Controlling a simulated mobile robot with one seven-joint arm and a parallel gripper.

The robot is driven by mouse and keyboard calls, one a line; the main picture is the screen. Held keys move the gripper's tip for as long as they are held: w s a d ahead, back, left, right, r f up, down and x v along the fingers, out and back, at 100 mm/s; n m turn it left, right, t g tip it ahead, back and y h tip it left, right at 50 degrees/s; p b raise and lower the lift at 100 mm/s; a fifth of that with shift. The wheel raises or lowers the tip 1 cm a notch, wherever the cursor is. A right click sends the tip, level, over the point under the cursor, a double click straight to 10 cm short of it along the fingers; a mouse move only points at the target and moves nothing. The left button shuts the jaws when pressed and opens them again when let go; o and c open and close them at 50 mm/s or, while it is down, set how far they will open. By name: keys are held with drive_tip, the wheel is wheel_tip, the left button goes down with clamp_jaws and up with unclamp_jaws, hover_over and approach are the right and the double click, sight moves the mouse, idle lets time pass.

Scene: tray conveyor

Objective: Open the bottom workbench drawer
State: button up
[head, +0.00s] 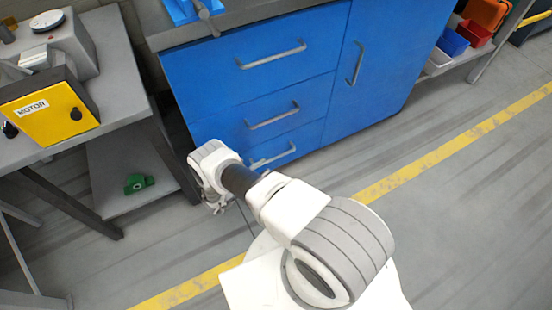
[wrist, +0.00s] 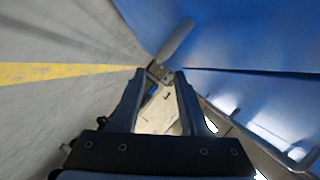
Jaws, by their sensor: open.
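The blue workbench (head: 345,85) stands at the top of the head view with a column of three drawers. The bottom drawer (head: 308,137) looks shut, and its grey bar handle (head: 275,157) shows just beyond my arm. My gripper (wrist: 159,76) is open, with two dark fingers apart in the wrist view. In the head view it hangs by the lower left of the drawers, mostly hidden by my wrist. In the wrist view a blue face fills the right side. A grey bar (wrist: 175,42) shows past the fingertips; I cannot tell whether it is the handle.
A grey table (head: 110,100) with a yellow motor box (head: 50,110) stands left of the workbench. A green part (head: 138,183) lies on its lower shelf. Coloured bins (head: 450,41) are at the upper right. The floor to the right, with a yellow stripe (head: 430,155), is clear.

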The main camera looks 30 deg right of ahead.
sight(276, 158)
drive_tip(key=b+x, duration=0.1)
drive_tip(key=x, duration=0.7)
drive_tip(key=shift+w+d+f, duration=0.1)
drive_tip(key=shift+d, duration=0.05)
clamp_jaws()
idle(1.1)
